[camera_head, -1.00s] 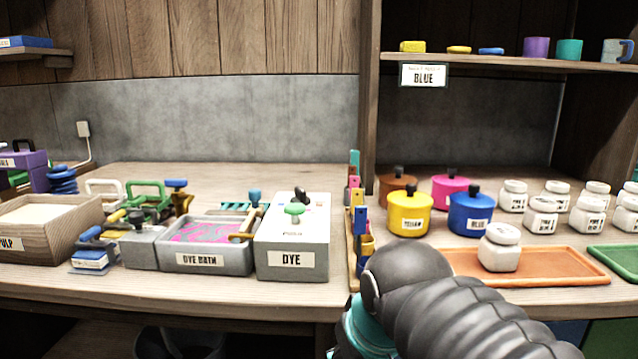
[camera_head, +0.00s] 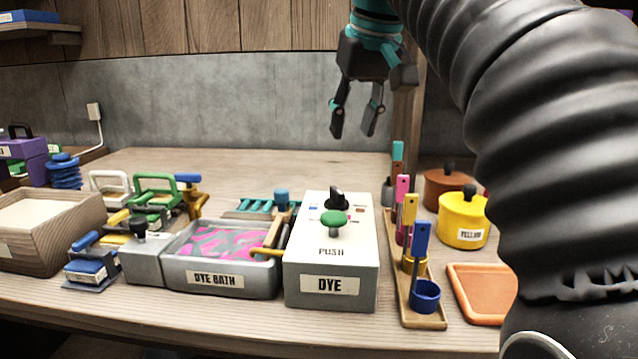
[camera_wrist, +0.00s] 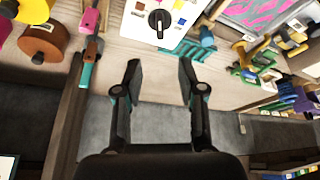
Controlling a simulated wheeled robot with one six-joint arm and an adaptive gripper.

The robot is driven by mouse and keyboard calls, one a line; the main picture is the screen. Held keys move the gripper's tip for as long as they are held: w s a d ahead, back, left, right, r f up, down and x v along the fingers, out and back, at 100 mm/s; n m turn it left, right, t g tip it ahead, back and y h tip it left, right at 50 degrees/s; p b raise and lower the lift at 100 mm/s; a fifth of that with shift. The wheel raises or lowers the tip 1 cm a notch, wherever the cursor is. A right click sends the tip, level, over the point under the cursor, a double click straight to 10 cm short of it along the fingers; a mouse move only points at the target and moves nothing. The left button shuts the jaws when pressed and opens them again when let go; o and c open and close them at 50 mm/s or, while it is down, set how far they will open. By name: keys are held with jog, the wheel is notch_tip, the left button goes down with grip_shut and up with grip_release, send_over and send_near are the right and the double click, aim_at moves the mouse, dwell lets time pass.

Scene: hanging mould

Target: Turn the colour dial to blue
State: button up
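The colour dial is a black knob (camera_head: 338,198) on top of the white dye box (camera_head: 330,262), behind a green push button (camera_head: 334,222). Small colour patches surround the dial, including blue and red ones; I cannot tell which one it points at. The dial also shows at the top of the wrist view (camera_wrist: 159,20), with a pale mark on it. My gripper (camera_head: 356,128) hangs fingers down, high above and behind the box. It is open and empty, and apart from the dial. In the wrist view the dial lies beyond the fingertips (camera_wrist: 159,72), roughly in line with the gap.
A dye bath (camera_head: 220,282) with pink swirls stands left of the box. A rack of coloured handled tools (camera_head: 433,320) stands close on the right, with a yellow pot (camera_head: 462,218) beyond. The counter behind the box (camera_head: 270,170) is mostly clear.

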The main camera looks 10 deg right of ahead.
aim_at(338, 190)
jog(key=b+x, duration=0.3)
jog(key=x, duration=1)
jog(key=shift+w+f, duration=0.1)
jog(key=shift+f, duration=0.15)
grip_shut()
